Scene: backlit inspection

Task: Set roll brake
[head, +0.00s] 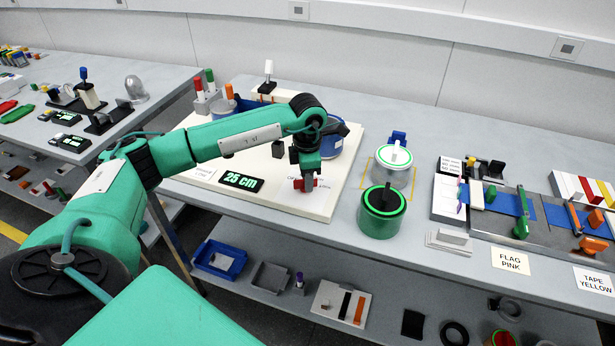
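The cream board (205,168) on the table carries a blue roll (352,136), partly hidden behind my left arm, and a display (241,181) reading "25 cm". My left arm reaches in from the left across the board. My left gripper (304,183) points down at the board's front right part. A small red piece (315,182) shows right at its fingertips; I cannot tell whether it is gripped or only touched. Which part is the roll brake is not clear, as the arm covers much of the roll's stand. My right gripper is out of view.
A green-rimmed canister (381,222) and a clear jar with a white lid (393,165) stand right of the board. A grey fixture with blue strips (511,203) lies farther right. Red and green-handled tools (204,92) stand behind my arm. A lower shelf holds trays (220,261).

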